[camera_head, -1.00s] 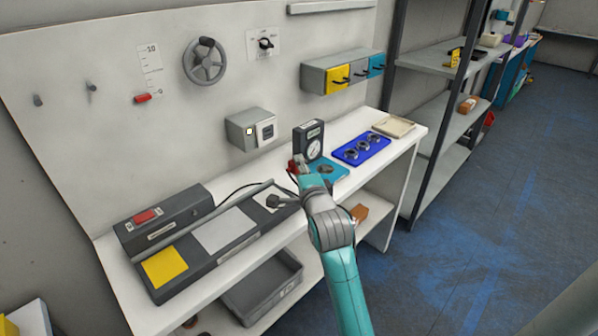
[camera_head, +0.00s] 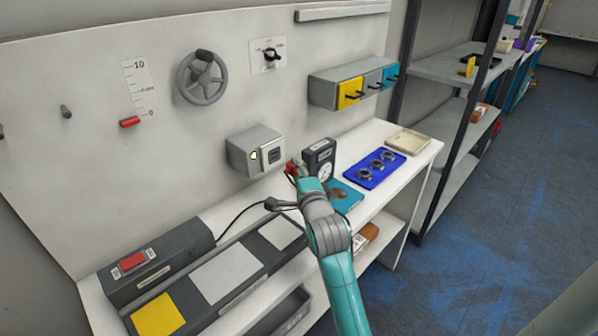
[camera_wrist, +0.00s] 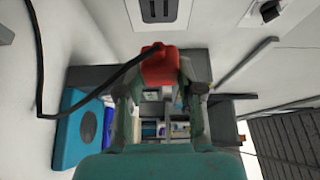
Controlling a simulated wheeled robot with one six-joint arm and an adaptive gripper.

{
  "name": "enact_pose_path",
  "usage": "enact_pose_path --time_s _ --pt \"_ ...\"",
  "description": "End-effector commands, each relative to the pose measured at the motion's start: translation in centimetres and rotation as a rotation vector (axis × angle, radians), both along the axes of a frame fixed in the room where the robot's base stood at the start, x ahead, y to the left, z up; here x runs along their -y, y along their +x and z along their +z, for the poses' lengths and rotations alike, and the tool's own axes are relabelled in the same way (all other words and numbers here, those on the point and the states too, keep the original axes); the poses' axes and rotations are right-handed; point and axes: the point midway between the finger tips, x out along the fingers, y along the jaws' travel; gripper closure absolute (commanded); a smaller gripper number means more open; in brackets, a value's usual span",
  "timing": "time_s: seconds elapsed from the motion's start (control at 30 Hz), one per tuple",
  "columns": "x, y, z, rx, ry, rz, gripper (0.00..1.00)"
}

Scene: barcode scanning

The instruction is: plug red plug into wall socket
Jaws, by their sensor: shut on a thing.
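My gripper (camera_head: 298,171) is shut on the red plug (camera_head: 290,168), near the wall at the middle of the head view. The red plug (camera_wrist: 158,66) shows between the fingertips in the wrist view, with a black cable (camera_wrist: 90,98) running from it to the left. The wall socket (camera_head: 272,156) is a pale plate with dark slots on a grey box (camera_head: 243,147), just left of and above the plug. The socket (camera_wrist: 160,8) also shows at the top edge of the wrist view. Plug and socket are apart. The plug's prongs cannot be made out.
A dial gauge (camera_head: 320,157) stands close right of my gripper, beside a teal plate (camera_head: 347,198) and a blue tray (camera_head: 356,184) with rings. A grey station (camera_head: 158,262) lies on the bench at left. Yellow, grey and teal drawers (camera_head: 352,92) hang above right.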

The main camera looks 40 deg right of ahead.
Motion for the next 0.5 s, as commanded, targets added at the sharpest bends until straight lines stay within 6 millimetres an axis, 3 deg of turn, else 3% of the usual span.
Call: enact_pose_path --time_s 0.5 --pt "-0.2 4.1 0.1 0.000 -0.001 0.001 0.94"
